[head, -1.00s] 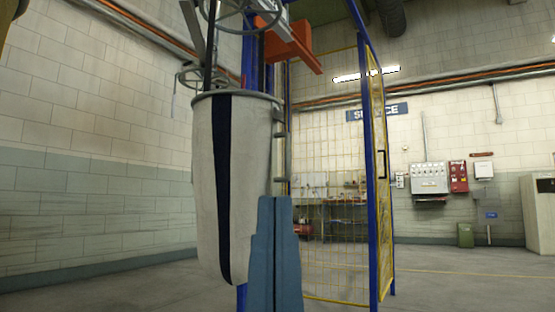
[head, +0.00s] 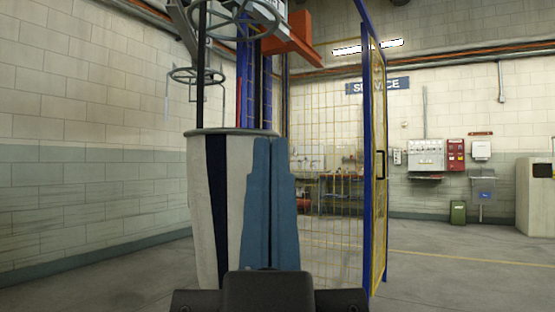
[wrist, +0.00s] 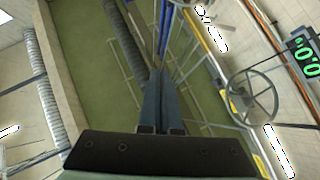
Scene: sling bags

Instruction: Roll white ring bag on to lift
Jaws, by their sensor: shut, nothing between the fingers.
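The white ring bag (head: 201,190) hangs upright at left of centre in the head view. It is off-white with a dark blue vertical stripe and a round rim at its open top. Dark straps or bars rise from the rim toward grey spoked rings (head: 240,18) above. My gripper (head: 269,140) stands upright with its blue fingers shut and empty, covering the right part of the bag. I cannot tell whether the fingers touch the bag. In the wrist view my gripper (wrist: 161,70) also shows shut, and the bag cannot be made out there.
A blue-framed yellow mesh gate (head: 374,170) stands right of the bag. An orange bracket (head: 291,38) sits above, on a blue column. A block wall (head: 80,160) is at left. Open floor (head: 440,265) lies at right. The wrist view shows a green digital display (wrist: 306,57).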

